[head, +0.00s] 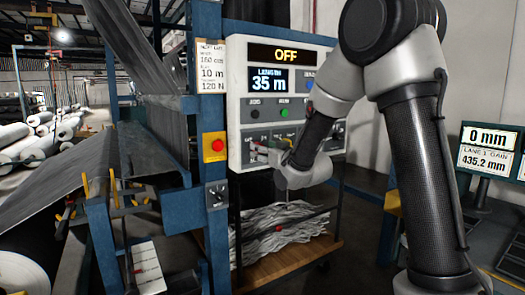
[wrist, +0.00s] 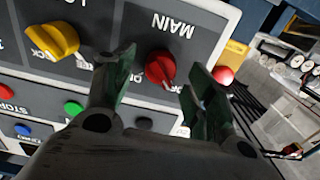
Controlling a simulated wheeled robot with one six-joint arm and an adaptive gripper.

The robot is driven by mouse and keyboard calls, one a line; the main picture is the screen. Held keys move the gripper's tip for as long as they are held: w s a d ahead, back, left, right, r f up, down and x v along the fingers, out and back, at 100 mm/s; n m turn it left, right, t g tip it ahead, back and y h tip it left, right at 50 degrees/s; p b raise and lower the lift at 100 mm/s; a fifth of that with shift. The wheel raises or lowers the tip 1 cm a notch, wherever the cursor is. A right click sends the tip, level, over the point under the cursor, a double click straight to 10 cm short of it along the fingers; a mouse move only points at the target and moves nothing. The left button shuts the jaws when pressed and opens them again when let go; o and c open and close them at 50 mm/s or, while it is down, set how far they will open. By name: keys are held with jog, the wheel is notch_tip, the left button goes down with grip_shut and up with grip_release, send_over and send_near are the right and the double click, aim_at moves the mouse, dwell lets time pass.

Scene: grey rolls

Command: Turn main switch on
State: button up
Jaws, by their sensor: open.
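The main switch (wrist: 160,68) is a red rotary knob under the word MAIN on the grey control panel (head: 237,85). In the wrist view my gripper (wrist: 158,74) is open, with one dark green finger on each side of the red knob. I cannot tell whether the fingers touch it. The panel's top display (head: 285,54) reads OFF. In the head view my gripper (head: 268,153) is at the panel's lower row of switches, and the main switch is too small and covered to make out.
A yellow knob (wrist: 52,40) sits beside the main switch. Green (wrist: 73,107) and blue (wrist: 22,130) buttons are nearby. A red emergency button (head: 217,145) on a yellow box is on the blue post. A cart (head: 290,262) with grey strips stands below the panel.

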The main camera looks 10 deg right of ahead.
jog(key=shift+x, duration=0.9)
jog(key=c, duration=1)
jog(key=shift+c, duration=0.2)
